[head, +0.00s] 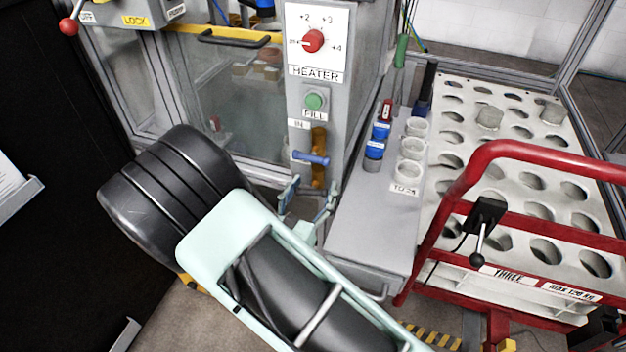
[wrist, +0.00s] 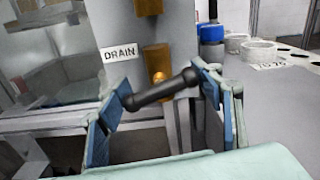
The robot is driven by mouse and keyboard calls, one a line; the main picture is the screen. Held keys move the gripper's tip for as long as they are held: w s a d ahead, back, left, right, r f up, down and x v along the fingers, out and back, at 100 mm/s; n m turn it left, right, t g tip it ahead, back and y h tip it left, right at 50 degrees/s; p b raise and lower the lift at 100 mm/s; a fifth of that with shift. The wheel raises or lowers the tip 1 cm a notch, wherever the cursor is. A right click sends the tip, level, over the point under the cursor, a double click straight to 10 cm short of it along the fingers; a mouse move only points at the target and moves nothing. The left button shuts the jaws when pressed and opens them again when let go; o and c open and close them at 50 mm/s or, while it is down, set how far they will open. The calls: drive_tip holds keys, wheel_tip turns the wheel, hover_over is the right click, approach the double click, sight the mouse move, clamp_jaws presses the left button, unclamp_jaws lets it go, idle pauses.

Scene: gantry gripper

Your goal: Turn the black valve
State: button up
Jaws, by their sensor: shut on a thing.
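The black valve (wrist: 165,89) is a dark bar handle beside a brass fitting (wrist: 156,62) and a DRAIN label (wrist: 119,53) in the wrist view. My gripper (wrist: 163,95) is shut on the handle, with one blue-padded finger at each end of it. The bar slants, its right end higher than its left. In the head view my gripper (head: 308,198) is low on the front of the grey machine, below a blue valve handle (head: 311,158) on a brass pipe. I cannot make out the black handle there.
Above are a green FILL button (head: 314,101) and a red HEATER knob (head: 313,41). A grey side table (head: 370,222) with white cups (head: 412,148) and blue-banded containers (head: 374,149) stands right. A red rail (head: 455,195) and a perforated white rack (head: 470,92) lie farther right.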

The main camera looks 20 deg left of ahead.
drive_tip(key=n+p, duration=0.3)
drive_tip(key=shift+r+n, duration=0.15)
drive_tip(key=shift+n, duration=0.15)
drive_tip(key=shift+n+p, duration=1.3)
drive_tip(key=shift+n, duration=0.2)
drive_tip(key=shift+d+f, duration=0.1)
drive_tip(key=shift+f, duration=0.15)
drive_tip(key=o, duration=0.9)
drive_tip(key=shift+o, duration=0.2)
drive_tip(key=s+a, duration=0.1)
drive_tip(key=s, duration=1.1)
